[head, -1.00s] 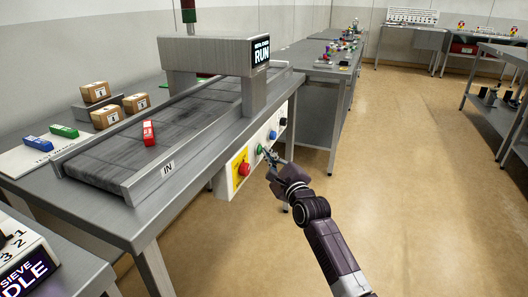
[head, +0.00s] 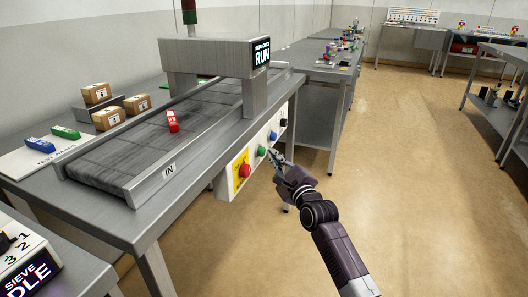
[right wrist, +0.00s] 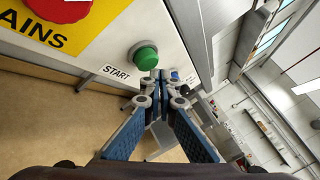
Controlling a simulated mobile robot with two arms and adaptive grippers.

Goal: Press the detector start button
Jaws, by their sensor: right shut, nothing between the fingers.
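The metal detector (head: 214,55) stands over a conveyor, and its display reads RUN. The green start button (head: 261,151) is on the panel at the table's front edge. In the right wrist view the green button (right wrist: 145,57) sits beside the word START. My right gripper (head: 274,154) is shut and empty, just in front of the panel and a little right of the green button. In the right wrist view its fingertips (right wrist: 160,78) are apart from the button. My left gripper is not in view.
A red button (head: 244,170) on a yellow plate sits left of the green one. A blue button (head: 273,135) and a black knob (head: 284,122) are to the right. A red block (head: 172,121) lies on the conveyor belt (head: 130,150). Open floor lies to the right.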

